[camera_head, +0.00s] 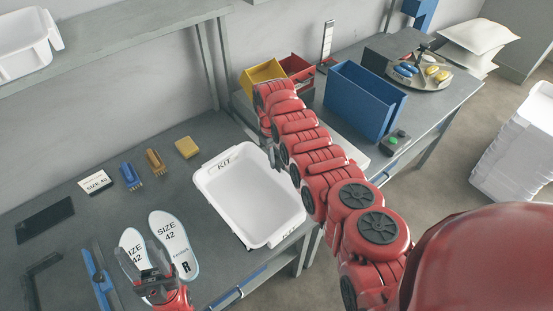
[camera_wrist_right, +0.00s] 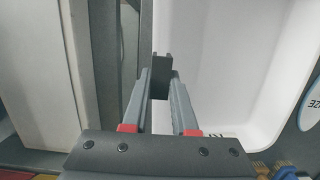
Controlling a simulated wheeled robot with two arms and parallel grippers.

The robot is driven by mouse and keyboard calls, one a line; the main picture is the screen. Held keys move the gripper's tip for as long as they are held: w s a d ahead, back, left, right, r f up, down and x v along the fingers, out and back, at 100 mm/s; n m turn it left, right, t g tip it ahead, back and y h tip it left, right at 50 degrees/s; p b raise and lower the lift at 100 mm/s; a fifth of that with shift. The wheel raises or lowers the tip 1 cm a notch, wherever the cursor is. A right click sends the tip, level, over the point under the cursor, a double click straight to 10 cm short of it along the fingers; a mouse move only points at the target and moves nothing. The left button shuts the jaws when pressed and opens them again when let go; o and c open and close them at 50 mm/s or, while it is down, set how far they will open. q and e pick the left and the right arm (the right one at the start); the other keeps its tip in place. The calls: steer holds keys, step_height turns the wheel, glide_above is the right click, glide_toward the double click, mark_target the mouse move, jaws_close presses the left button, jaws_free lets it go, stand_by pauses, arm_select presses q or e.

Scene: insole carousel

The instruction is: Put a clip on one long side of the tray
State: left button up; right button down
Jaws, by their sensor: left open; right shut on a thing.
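The white tray (camera_head: 237,201), marked KIT, sits on the grey table, and its pale inside also shows in the right wrist view (camera_wrist_right: 225,70). My right gripper (camera_head: 276,157) is at the tray's right long side, partly hidden by my own arm. In the right wrist view it is shut on a small black clip (camera_wrist_right: 161,78), which is at the tray's rim. I cannot tell whether the clip grips the rim. My left gripper (camera_head: 155,283) is open over the lower ends of two white insoles (camera_head: 172,240) marked SIZE 42.
Two brushes (camera_head: 131,175), a yellow sponge (camera_head: 187,147) and a size card (camera_head: 96,183) lie behind the insoles. A blue bin (camera_head: 364,101), yellow and red boxes and a carousel (camera_head: 422,72) stand on the right-hand table. The tray's visible inside is empty.

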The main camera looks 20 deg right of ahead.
steer(key=shift+f, duration=0.2)
steer(key=shift+f+b, duration=0.65)
steer(key=c, duration=0.7)
jaws_free()
steer(key=shift+r, duration=0.2)
steer(key=shift+r+p, duration=0.35)
steer(key=shift+p, duration=0.2)
step_height(320, 180, up, 12)
steer(key=w+b, duration=0.1)
steer(key=b, duration=0.2)
steer(key=shift+w+a, duration=0.25)
steer(key=shift+w, duration=0.05)
